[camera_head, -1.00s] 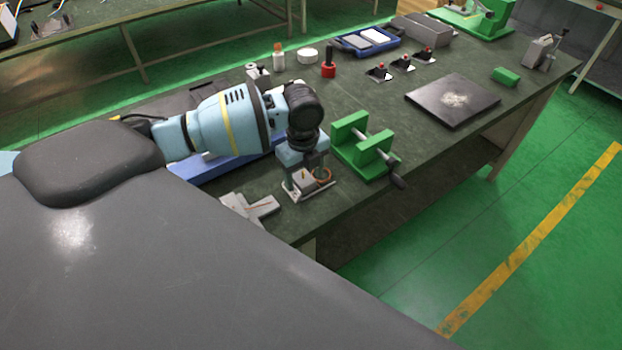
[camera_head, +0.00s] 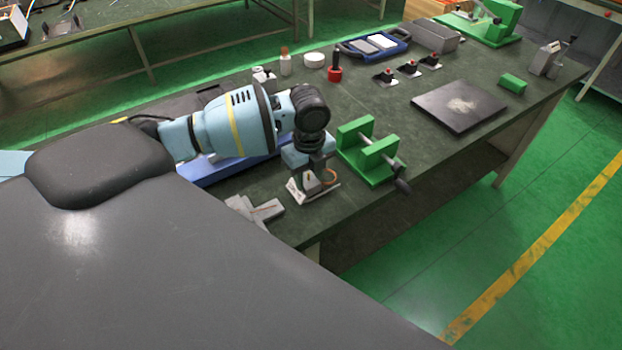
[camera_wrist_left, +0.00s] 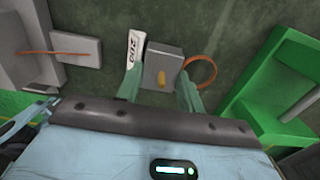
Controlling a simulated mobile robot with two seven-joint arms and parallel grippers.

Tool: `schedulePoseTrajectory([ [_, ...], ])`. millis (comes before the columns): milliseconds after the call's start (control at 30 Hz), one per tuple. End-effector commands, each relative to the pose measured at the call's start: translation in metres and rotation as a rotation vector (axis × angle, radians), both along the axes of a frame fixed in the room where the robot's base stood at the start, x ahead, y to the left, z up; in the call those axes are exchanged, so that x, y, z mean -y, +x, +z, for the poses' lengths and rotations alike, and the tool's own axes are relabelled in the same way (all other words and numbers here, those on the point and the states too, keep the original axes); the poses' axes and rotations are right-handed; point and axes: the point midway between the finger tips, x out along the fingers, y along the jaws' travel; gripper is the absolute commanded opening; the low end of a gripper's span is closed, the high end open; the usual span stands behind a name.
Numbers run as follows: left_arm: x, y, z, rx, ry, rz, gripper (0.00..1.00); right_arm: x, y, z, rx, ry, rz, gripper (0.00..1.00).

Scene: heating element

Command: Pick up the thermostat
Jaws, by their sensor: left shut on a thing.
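The thermostat (camera_head: 326,191) is a small grey block with a white plate and a copper-coloured wire loop, near the front edge of the workbench. In the left wrist view, the grey block (camera_wrist_left: 164,62) sits between the two fingers, with the white lettered plate on its left and the copper loop on its right. My left gripper (camera_head: 312,174) points down and is shut on the thermostat; it also shows in the left wrist view (camera_wrist_left: 160,88). The thermostat looks tilted; whether it is clear of the bench is hard to tell. My right gripper is not in view.
Grey metal pieces (camera_head: 256,209) lie left of the thermostat. A green vise (camera_head: 368,152) stands close on the right. A blue tray (camera_head: 215,172) lies behind, under my arm.

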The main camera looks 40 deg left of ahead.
Motion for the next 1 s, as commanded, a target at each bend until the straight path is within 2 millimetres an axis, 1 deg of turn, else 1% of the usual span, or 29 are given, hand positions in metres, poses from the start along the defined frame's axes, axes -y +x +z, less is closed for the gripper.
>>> schedulePoseTrajectory([
  [33,0.000,0.001,0.009,0.006,-0.001,0.000,0.09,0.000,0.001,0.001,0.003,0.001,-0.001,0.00],
  [300,0.000,0.001,0.060,0.006,-0.001,-0.001,0.09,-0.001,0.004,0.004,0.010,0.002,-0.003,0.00],
  [500,0.000,0.001,0.086,0.004,-0.002,0.000,0.09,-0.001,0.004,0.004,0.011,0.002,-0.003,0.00],
  [633,0.000,0.000,0.092,0.002,-0.001,0.000,0.09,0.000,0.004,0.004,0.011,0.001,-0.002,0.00],
  [833,0.001,-0.001,0.092,0.000,-0.001,0.018,0.09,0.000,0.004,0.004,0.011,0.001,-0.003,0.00],
  [933,0.005,-0.003,0.092,-0.001,-0.001,0.081,0.09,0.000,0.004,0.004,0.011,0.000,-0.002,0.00],
  [1000,0.010,-0.007,0.092,-0.002,0.000,0.158,0.09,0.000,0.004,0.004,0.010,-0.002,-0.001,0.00],
])
